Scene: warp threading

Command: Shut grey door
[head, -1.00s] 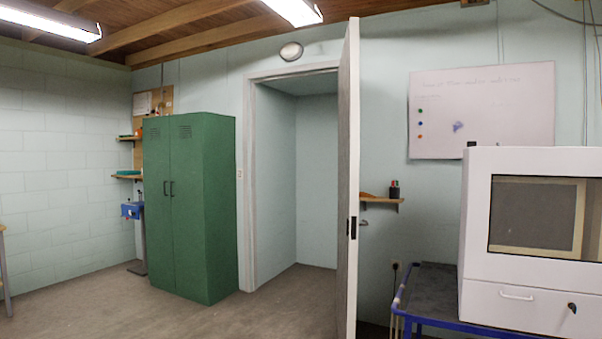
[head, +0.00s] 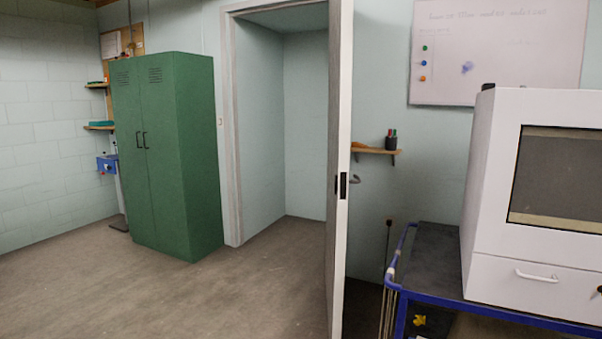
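The grey door (head: 338,200) stands wide open in the head view, seen nearly edge-on, swung out into the room from the right side of its doorway. Its latch plate shows on the near edge, and a lever handle (head: 355,179) sticks out on its right side. The door frame (head: 233,130) surrounds an empty recess with pale walls. Neither of my grippers is in view.
A green locker (head: 185,150) stands left of the doorway. A blue-framed cart (head: 430,262) carrying a white machine (head: 540,200) stands close to the right of the door. A small shelf (head: 374,151) is on the wall behind. The floor (head: 230,290) before the doorway is clear.

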